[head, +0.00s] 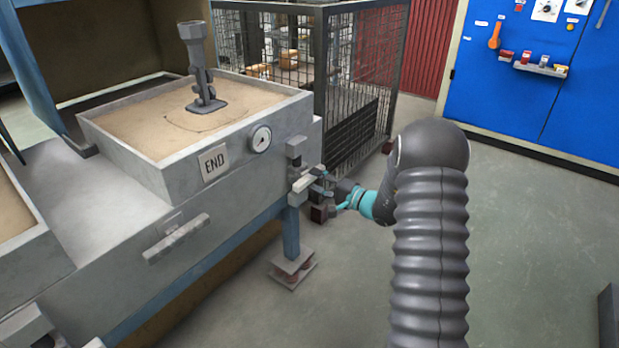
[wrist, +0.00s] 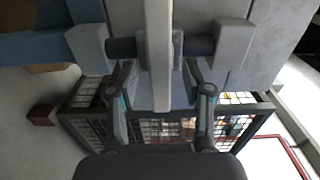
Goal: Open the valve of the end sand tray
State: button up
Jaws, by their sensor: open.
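The end sand tray (head: 120,143) is a grey box of sand with an "END" plate (head: 214,162) on its front. Its valve (head: 296,150) sits at the front right corner, with a pale bar-shaped handle (head: 304,183). In the wrist view the handle (wrist: 158,50) runs up and down the middle, in front of a dark cross shaft (wrist: 122,48). My gripper (head: 322,187) is at the handle. In the wrist view my gripper (wrist: 160,72) is open, one finger on each side of the handle, with gaps visible between fingers and bar.
A metal casting (head: 203,75) stands in the sand, and a round gauge (head: 260,139) is on the tray front. Another pale handle (head: 177,238) is on the bench front to the left. A mesh cage (head: 350,90) stands behind.

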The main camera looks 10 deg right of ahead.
aim_at(313, 179)
jog(key=shift+x, duration=1.5)
grip_shut()
